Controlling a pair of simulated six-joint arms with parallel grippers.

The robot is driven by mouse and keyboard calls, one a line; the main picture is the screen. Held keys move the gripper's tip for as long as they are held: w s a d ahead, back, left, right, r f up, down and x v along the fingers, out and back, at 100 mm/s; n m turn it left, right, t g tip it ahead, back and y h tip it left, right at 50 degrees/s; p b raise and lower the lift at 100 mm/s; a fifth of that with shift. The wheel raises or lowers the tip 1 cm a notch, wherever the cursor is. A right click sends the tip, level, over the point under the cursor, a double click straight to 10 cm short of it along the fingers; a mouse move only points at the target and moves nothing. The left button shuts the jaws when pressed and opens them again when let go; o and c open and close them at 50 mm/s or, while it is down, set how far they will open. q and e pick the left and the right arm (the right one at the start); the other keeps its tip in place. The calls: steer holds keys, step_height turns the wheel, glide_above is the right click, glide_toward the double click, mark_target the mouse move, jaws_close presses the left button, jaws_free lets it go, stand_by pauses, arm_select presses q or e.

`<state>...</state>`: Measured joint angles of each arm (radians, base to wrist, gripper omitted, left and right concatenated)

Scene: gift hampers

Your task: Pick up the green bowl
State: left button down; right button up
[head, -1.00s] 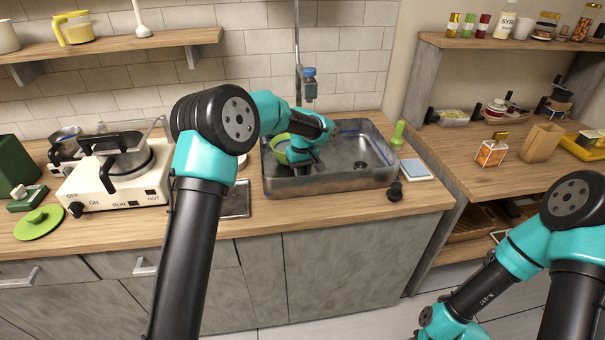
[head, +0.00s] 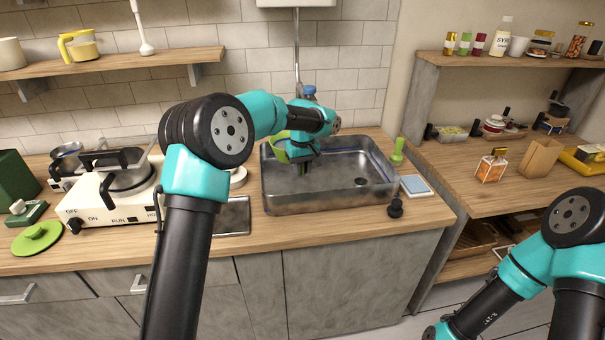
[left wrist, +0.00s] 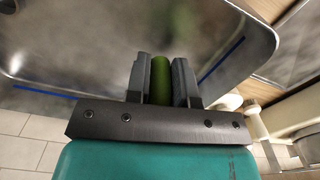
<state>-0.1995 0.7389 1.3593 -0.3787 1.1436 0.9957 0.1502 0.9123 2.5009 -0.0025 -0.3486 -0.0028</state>
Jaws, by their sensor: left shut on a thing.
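The green bowl (head: 278,148) shows at the left side of the metal sink (head: 312,200) in the head view, partly hidden behind my left arm and gripper. My left gripper (head: 303,168) is over the sink's left part. In the left wrist view, the gripper (left wrist: 161,78) is shut on a green edge of the bowl (left wrist: 161,80), which sits between its two fingers. The bowl is tilted and seems raised at the sink's rim level. My right gripper is out of the head view; only my right arm shows at lower right.
A white stove (head: 112,198) with a pot stands left of the sink. A green bottle (head: 398,150), a blue-white sponge (head: 414,186) and a black stopper (head: 395,206) lie to the right. The sink's right half is clear.

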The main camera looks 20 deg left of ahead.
arm_select(q)
steer(key=shift+d+r, duration=0.1)
steer(key=shift+r, duration=0.35)
stand_by(0.5)
